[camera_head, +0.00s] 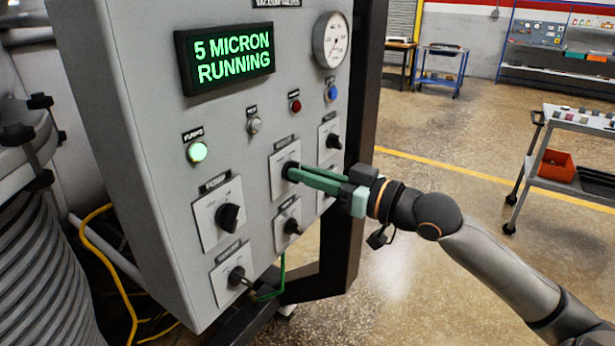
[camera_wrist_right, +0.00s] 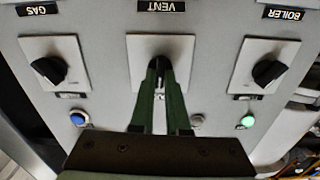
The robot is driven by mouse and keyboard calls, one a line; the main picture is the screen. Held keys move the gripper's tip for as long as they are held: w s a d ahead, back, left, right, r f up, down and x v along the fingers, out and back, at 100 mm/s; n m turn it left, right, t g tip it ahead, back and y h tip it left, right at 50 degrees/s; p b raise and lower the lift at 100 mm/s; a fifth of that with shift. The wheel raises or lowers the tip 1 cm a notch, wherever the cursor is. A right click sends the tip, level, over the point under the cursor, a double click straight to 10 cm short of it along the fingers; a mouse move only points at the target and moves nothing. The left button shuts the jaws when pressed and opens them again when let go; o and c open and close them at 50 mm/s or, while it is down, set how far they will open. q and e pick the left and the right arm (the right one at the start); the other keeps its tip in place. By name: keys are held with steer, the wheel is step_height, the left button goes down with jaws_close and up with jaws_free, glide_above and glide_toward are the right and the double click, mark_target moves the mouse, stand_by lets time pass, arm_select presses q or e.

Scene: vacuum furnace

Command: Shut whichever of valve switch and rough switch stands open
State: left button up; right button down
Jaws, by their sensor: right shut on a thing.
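The switches are black knobs on pale square plates on the grey control panel (camera_head: 160,130). My right gripper (camera_head: 293,172) reaches in from the right and is shut on the upper middle knob, which its green fingers mostly hide. In the wrist view the gripper (camera_wrist_right: 160,72) is closed around this knob at the middle plate (camera_wrist_right: 180,50). That knob's label is too small or hidden to read, so I cannot tell whether it is valve or rough. The upper right knob (camera_head: 333,141) and lower middle knob (camera_head: 292,226) are free. My left gripper is not in view.
The display (camera_head: 225,58) reads "5 MICRON RUNNING". A green lamp (camera_head: 197,152) is lit. The wrist view shows inverted GAS, VENT and BOILER labels. A gauge (camera_head: 332,40) sits at the upper right of the panel. A cart (camera_head: 580,120) stands far right; the floor between is clear.

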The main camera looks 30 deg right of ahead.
steer(key=shift+a+n+p, duration=0.1)
steer(key=shift+n+p, duration=0.25)
steer(key=shift+n, duration=3.05)
steer(key=c, duration=0.9)
jaws_free()
steer(key=shift+s, duration=0.1)
